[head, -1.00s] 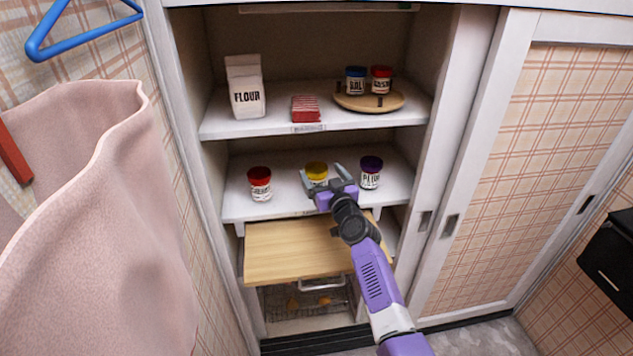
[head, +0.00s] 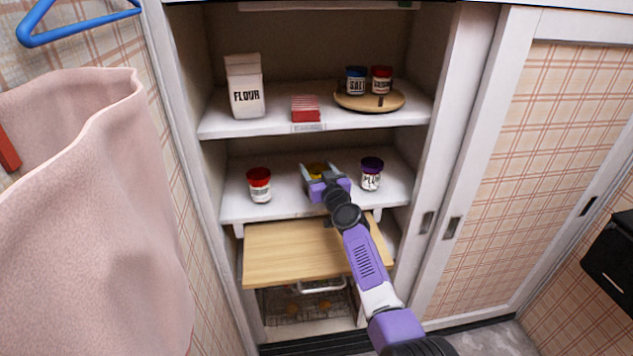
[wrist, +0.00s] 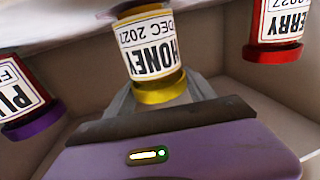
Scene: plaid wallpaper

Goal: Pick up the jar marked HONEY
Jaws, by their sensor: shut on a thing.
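The HONEY jar (head: 317,170) has a yellow lid and stands on the middle shelf between two other jars. In the head view my gripper (head: 322,175) covers most of it. In the wrist view the jar (wrist: 150,52) appears upside down, with its label reading HONEY and DEC 2027. My gripper (wrist: 160,98) is shut on the HONEY jar, with its fingers at the lid end. I cannot tell whether the jar still touches the shelf.
A red-lidded jar (head: 260,185) stands to the left and a purple-lidded PLUM jar (head: 371,174) close to the right. A wooden board (head: 300,252) juts out below the shelf. Above are a flour bag (head: 245,88), a red item (head: 305,109) and a round wooden tray (head: 350,102) with two jars.

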